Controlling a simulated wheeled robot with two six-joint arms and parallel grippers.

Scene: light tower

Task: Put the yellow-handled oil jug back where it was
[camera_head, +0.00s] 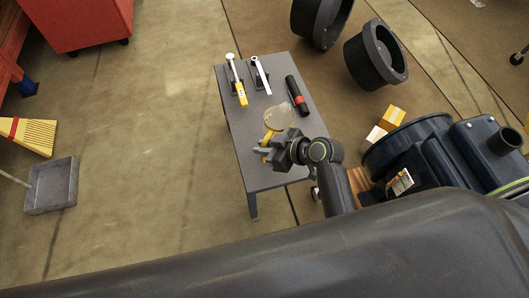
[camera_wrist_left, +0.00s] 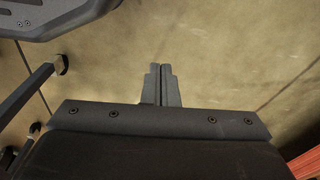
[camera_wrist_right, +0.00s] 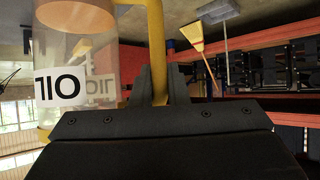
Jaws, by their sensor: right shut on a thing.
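The oil jug is clear with a yellow handle and a white OIL label. It shows in the head view (camera_head: 278,116) over the grey table (camera_head: 262,180), and large at the left of the right wrist view (camera_wrist_right: 95,60). My right gripper (camera_head: 270,146) is shut on the jug's yellow handle (camera_wrist_right: 156,45), with its fingers (camera_wrist_right: 172,88) around the handle. I cannot tell whether the jug's base touches the table; the gripper hides part of it. My left gripper (camera_wrist_left: 161,85) has its fingers together and empty above the floor.
A yellow-handled tool (camera_head: 238,85), a wrench (camera_head: 261,75) and a black flashlight-like cylinder with a red band (camera_head: 297,97) lie at the table's far end. A dark blue machine (camera_head: 440,150) and yellow boxes (camera_head: 392,117) stand right of the table. The table's near part is bare.

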